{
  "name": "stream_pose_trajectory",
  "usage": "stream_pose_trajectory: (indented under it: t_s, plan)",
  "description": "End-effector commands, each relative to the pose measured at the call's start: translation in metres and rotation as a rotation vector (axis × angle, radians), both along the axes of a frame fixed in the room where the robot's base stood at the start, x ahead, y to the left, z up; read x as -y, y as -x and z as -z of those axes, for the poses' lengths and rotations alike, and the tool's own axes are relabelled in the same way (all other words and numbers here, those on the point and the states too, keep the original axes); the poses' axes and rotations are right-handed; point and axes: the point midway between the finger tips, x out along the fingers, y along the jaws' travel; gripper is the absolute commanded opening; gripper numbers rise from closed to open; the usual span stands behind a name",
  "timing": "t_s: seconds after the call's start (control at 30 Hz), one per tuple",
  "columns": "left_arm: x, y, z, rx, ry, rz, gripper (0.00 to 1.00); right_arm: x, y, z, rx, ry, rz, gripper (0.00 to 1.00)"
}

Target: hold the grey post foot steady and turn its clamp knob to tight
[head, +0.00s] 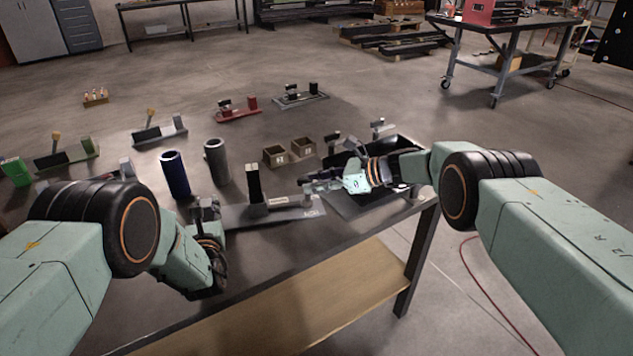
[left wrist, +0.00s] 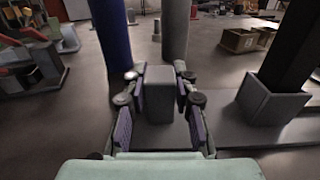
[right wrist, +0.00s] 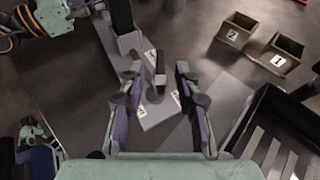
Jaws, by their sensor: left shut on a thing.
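The grey post foot (head: 284,214) is a flat plate on the table with a black post (head: 254,180) standing on it. A grey block (left wrist: 160,92) stands at its left end. My left gripper (head: 207,207) is shut on this block, one finger on each side in the left wrist view. The clamp knob (right wrist: 160,78), a small dark handle, is at the plate's right end beside white labels. My right gripper (right wrist: 157,72) is open with its fingers apart on either side of the knob, and no contact shows. In the head view the right gripper (head: 322,184) partly covers this area.
A dark blue cylinder (head: 175,175) and a grey cylinder (head: 216,162) stand behind the left gripper. Two small numbered boxes (right wrist: 237,30) are behind the plate. A black tray (right wrist: 290,125) lies close to the right gripper. Other fixtures, one red (head: 238,108), stand farther back.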

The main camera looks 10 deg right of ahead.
Motion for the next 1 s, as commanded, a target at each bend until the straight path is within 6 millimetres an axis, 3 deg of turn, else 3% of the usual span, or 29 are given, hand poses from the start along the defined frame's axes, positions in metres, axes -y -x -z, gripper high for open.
stream_pose_trajectory:
  t_s: [0.3,0.7,1.0]
  plan:
    - [0.0002,0.0002,0.0005,-0.001,0.000,0.000,0.00,-0.0017,-0.0007,0.0002,0.001,0.000,0.000,0.33]
    - [0.0000,0.0003,0.0006,-0.001,0.000,0.000,0.00,-0.0017,-0.0005,0.0004,0.000,0.000,-0.001,0.00]
    - [-0.0001,0.0002,0.0006,-0.002,0.000,0.000,0.00,-0.0019,-0.0001,0.0007,0.000,0.000,-0.002,0.00]
